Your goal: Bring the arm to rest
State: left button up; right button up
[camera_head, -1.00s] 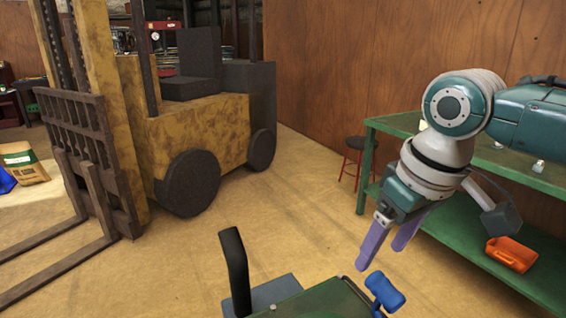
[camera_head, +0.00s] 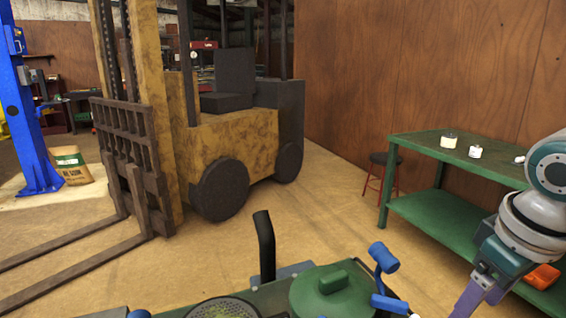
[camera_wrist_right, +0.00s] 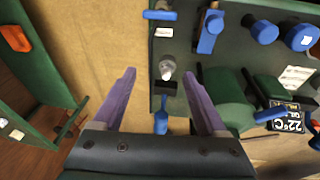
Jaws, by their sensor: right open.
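My right arm comes in from the right edge of the head view. Its gripper (camera_head: 478,296) is at the lower right, its purple fingers partly cut off by the bottom edge. In the right wrist view the two purple fingers (camera_wrist_right: 164,98) stand apart with nothing held between them. Below them are the tan floor and the edge of a green machine (camera_wrist_right: 178,102) with blue handles and levers. My left gripper is not in view.
A green workbench (camera_head: 420,150) with small white containers (camera_head: 449,139) stands at the right, an orange bin (camera_head: 541,276) on its lower shelf. A yellow forklift (camera_head: 235,140) stands at the left beside a blue post (camera_head: 28,130). A red-legged stool (camera_head: 378,175) is near the bench.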

jog(key=s+f+n+h, duration=0.1)
jog(key=s+f+n, duration=0.15)
jog(key=s, duration=1.35)
jog(key=s+d+r+t+h, duration=0.1)
jog(key=s+d+r+h, duration=0.1)
jog(key=s+d+r, duration=0.3)
jog(key=s+a+f+m+y, duration=0.2)
jog(key=a+m+y, duration=0.25)
jog(key=a, duration=0.75)
notch_tip(320, 180, up, 39)
jog(key=p, duration=3.9)
jog(key=shift+f+h, duration=0.15)
jog(key=shift+h, duration=0.3)
